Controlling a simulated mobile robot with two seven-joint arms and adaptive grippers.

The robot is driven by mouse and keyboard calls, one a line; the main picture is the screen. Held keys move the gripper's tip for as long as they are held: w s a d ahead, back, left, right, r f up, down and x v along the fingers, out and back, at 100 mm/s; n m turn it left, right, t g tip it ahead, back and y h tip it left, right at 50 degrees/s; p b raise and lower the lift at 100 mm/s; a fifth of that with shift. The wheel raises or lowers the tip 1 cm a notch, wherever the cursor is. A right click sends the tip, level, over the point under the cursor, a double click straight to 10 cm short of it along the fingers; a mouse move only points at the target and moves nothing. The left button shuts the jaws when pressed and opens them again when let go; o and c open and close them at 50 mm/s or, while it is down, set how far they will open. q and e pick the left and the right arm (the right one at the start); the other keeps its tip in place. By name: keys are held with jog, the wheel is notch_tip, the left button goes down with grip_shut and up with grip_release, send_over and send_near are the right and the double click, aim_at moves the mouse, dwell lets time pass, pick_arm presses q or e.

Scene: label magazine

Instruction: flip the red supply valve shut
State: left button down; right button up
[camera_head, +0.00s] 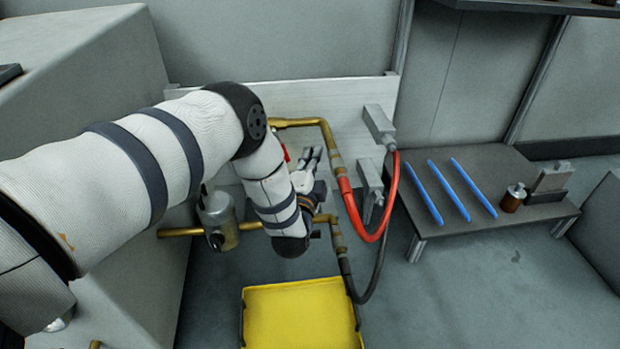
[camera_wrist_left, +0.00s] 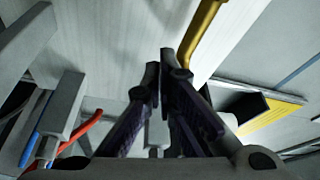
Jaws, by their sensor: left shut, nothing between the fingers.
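A small red part (camera_head: 286,153), which looks like the red valve's handle, shows beside my left wrist in the head view. My arm hides most of the valve, so I cannot tell its handle position. My left gripper (camera_head: 312,157) is at the white panel, just right of the red part and below the upper brass pipe (camera_head: 300,122). Its fingers are shut and empty, also in the left wrist view (camera_wrist_left: 162,68). There the brass pipe (camera_wrist_left: 198,38) is right of the fingertips and no red handle is clear. I cannot tell whether they touch anything. My right gripper is out of view.
A red hose (camera_head: 352,207) and a dark hose (camera_head: 377,270) hang right of the gripper. Grey blocks (camera_head: 379,124) sit on the panel's right side. A yellow tray (camera_head: 300,318) is below. A low table (camera_head: 480,215) with blue rods stands right.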

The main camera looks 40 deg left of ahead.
pick_arm(q)
jog(key=a, duration=0.1)
jog(key=s+a, duration=0.1)
jog(key=a+f, duration=0.1)
jog(key=shift+s+b, duration=0.3)
jog(key=shift+s, duration=0.05)
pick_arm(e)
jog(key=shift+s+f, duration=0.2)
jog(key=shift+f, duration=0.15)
pick_arm(q)
jog(key=m+p, duration=0.1)
jog(key=s+a+f+m+p, duration=0.1)
jog(key=m+g+h+p, duration=0.1)
jog(key=shift+s+a+f+m, duration=0.2)
jog(key=shift+s+a+m, duration=0.05)
jog(key=shift+m, duration=0.15)
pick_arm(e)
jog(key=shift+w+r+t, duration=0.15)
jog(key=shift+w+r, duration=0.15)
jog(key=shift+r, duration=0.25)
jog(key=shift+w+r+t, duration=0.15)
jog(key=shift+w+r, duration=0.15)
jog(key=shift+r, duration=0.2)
